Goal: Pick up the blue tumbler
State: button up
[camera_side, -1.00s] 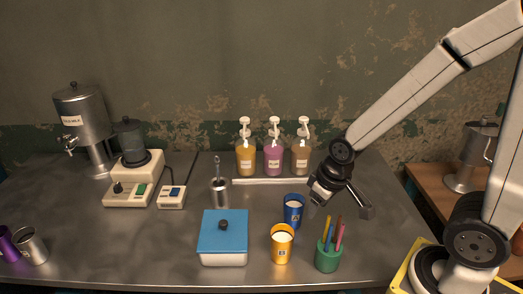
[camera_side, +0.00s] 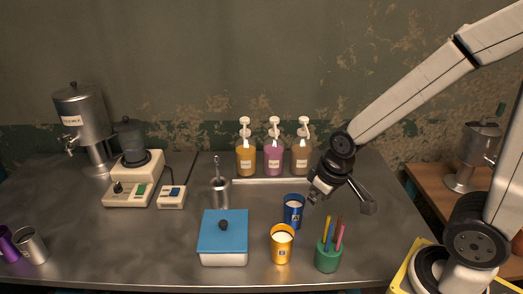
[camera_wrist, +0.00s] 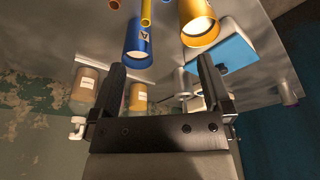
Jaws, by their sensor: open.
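The blue tumbler (camera_side: 293,211) stands upright on the metal table, with a white label marked A and pale contents inside. In the wrist view the blue tumbler (camera_wrist: 139,36) shows beyond the fingers, nearer the left finger. My gripper (camera_side: 317,196) is open and empty, just right of the tumbler and slightly above its rim in the side view, apart from it. In the wrist view my gripper (camera_wrist: 161,62) has its two fingers wide apart with nothing between them.
A yellow tumbler (camera_side: 282,244) and a green pen cup (camera_side: 328,256) stand in front of the blue tumbler. A blue-lidded box (camera_side: 223,236) is to the left. Three pump bottles (camera_side: 273,157) stand behind, with a pale bar (camera_side: 262,181) before them. The table's right part is clear.

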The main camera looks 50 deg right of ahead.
jog(key=w+d+r+m+t+y, duration=0.2)
jog(key=w+d+m+y, duration=0.35)
jog(key=m, duration=0.55)
jog(key=w+d+r+m+t+y, duration=0.1)
jog(key=w+d+m+y, duration=0.1)
jog(key=d+m+y, duration=0.8)
jog(key=m+h, duration=0.2)
send_near(286, 206)
jog(key=shift+f+x, duration=0.2)
jog(key=shift+x, duration=1.6)
jog(key=shift+f+x, duration=0.15)
jog(key=shift+x, duration=1.65)
jog(key=shift+w+d, duration=0.15)
jog(key=c, duration=1.2)
